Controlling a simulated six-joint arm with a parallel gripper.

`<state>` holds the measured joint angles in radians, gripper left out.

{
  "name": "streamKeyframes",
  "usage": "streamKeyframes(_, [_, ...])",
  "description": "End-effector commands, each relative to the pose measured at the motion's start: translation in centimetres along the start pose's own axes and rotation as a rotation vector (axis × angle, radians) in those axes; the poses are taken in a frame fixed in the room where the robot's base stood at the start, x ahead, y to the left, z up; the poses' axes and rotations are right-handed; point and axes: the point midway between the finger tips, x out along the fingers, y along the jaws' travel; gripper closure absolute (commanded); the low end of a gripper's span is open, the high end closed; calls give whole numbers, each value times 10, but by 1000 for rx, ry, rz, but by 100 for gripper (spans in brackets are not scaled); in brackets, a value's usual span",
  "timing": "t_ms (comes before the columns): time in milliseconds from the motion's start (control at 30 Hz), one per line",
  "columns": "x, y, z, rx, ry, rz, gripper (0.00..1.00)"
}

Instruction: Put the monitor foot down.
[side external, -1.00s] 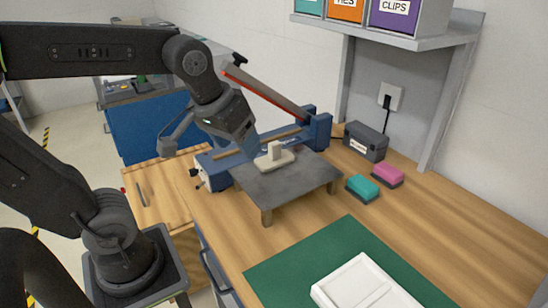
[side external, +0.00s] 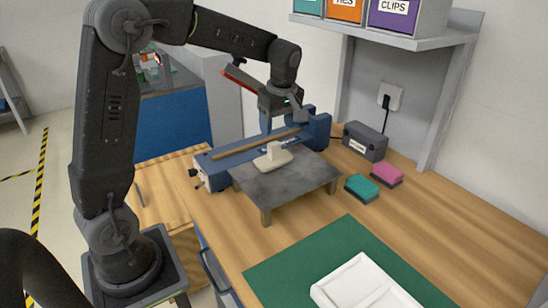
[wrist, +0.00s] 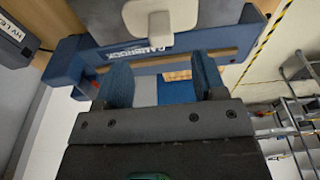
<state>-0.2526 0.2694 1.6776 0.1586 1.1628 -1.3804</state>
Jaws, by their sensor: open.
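The cream monitor foot (side external: 273,156), a flat plate with an upright block, rests on the grey low platform (side external: 300,180). It also shows at the top of the wrist view (wrist: 160,22), partly cut off by the frame edge. My gripper (side external: 275,124) is behind and above the foot, apart from it, over the blue machine. In the wrist view my gripper (wrist: 163,75) has its two blue fingers spread wide with nothing between them.
The long blue machine (side external: 225,170) with a raised red-edged arm (side external: 241,80) stands right behind the platform. A grey box (side external: 366,142), a green sponge (side external: 362,188) and a pink sponge (side external: 387,174) lie to the right. A white tray (side external: 362,285) lies on the green mat (side external: 290,275) in front.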

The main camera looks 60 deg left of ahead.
Motion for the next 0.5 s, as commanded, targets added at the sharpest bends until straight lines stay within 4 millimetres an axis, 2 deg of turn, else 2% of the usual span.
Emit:
streamKeyframes(100, [22,-1,0,0,-1,-4,36])
streamKeyframes(367, [42,-1,-1,1,0,-1,36])
streamKeyframes(500, [60,-1,-4,1,0,-3,36])
